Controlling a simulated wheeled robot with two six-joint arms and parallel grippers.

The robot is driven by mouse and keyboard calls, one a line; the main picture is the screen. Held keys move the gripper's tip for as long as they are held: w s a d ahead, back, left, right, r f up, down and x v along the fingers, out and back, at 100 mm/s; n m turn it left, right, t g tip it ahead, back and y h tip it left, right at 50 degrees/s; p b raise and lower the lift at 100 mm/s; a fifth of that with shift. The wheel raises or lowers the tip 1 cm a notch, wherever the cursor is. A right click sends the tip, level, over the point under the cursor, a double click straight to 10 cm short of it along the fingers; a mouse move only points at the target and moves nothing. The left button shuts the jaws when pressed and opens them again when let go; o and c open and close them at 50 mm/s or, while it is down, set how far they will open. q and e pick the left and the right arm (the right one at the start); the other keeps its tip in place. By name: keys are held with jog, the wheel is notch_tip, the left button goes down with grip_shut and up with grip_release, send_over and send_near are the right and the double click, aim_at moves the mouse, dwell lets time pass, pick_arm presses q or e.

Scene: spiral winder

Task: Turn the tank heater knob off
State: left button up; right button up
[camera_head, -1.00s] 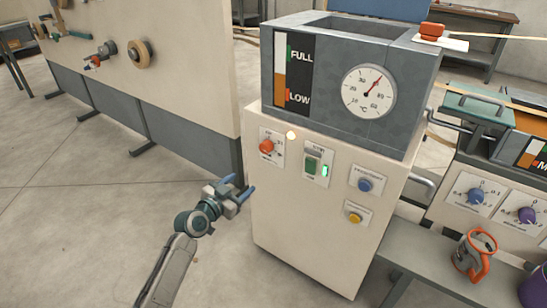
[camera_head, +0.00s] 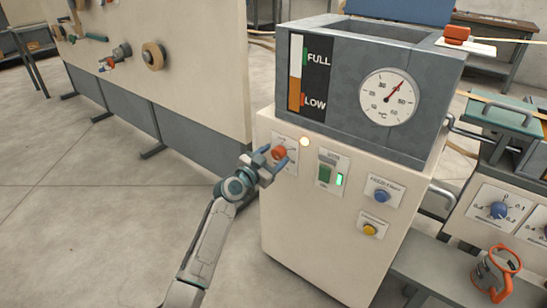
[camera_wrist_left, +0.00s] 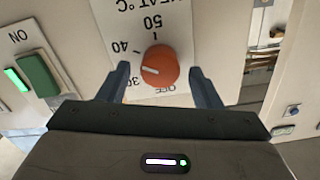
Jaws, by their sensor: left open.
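The tank heater knob (camera_head: 279,153) is orange-red and sits at the upper left of the cream cabinet front. In the left wrist view the knob (camera_wrist_left: 161,66) is on a white plate marked OFF, 30, 40 and 50, seen upside down. Its white mark points left, between 30 and 40. My left gripper (camera_head: 272,157) is open in front of the knob. In the wrist view its two blue fingers (camera_wrist_left: 159,72) stand either side of the knob, with gaps and no visible contact. The right gripper is out of view.
A lit lamp (camera_head: 304,142) is right of the knob. A green switch (camera_head: 325,174), a blue knob (camera_head: 381,196) and a yellow button (camera_head: 370,230) are on the same front. The tank's gauge (camera_head: 388,98) is above. Open floor lies to the left.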

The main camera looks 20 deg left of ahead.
pick_arm(q)
jog(key=shift+w, duration=0.1)
jog(key=c, duration=1)
